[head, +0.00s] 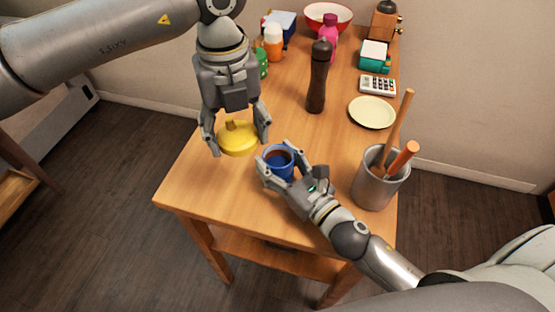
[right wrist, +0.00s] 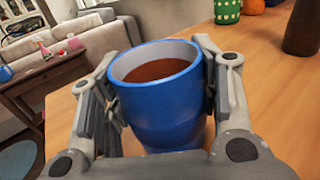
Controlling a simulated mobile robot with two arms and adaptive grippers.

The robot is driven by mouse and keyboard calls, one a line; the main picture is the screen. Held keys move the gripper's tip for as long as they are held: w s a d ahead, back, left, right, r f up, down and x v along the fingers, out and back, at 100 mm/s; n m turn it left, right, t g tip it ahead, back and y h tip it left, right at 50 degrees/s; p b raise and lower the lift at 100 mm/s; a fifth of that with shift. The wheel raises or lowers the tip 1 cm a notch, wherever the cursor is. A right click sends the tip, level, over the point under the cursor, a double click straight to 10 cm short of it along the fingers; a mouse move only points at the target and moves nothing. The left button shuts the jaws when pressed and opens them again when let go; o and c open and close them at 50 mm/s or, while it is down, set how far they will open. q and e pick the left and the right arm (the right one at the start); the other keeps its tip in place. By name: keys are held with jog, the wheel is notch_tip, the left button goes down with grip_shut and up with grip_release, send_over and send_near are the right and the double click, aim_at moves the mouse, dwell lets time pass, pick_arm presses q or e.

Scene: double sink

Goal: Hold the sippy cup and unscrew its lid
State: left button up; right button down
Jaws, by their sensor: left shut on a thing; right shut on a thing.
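The sippy cup's blue body (head: 279,170) stands upright on the wooden table, open at the top with brown content inside. My right gripper (head: 278,172) is shut on the blue cup body, fingers on both sides; the right wrist view shows the cup (right wrist: 160,105) between my right fingers (right wrist: 160,95). The yellow lid (head: 238,139) with its spout is off the cup, to its upper left in the head view. My left gripper (head: 236,136) is shut on the yellow lid, fingers on both sides. In the head view the lid and cup are apart.
A metal utensil pot (head: 374,188) with wooden handles stands right of the cup. Behind are a dark brown grinder (head: 318,80), a cream plate (head: 371,112), a calculator (head: 378,85) and several bottles. The wooden table's (head: 225,198) left front corner is clear.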

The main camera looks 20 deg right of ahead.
aim_at(239, 146)
jog(key=c, duration=0.5)
grip_release()
jog(key=shift+f, duration=0.1)
pick_arm(q)
jog(key=shift+r, duration=0.1)
pick_arm(e)
jog(key=shift+r, duration=0.2)
pick_arm(q)
notch_tip(239, 146, down, 4)
jog(key=b, duration=0.3)
jog(key=shift+b, duration=0.4)
pick_arm(e)
jog(key=v, duration=1)
jog(key=shift+s+d+f, duration=0.1)
jog(key=shift+s, duration=0.15)
pick_arm(q)
jog(key=shift+f, duration=0.35)
pick_arm(e)
jog(key=shift+s+d, duration=0.25)
jog(key=shift+s, duration=0.45)
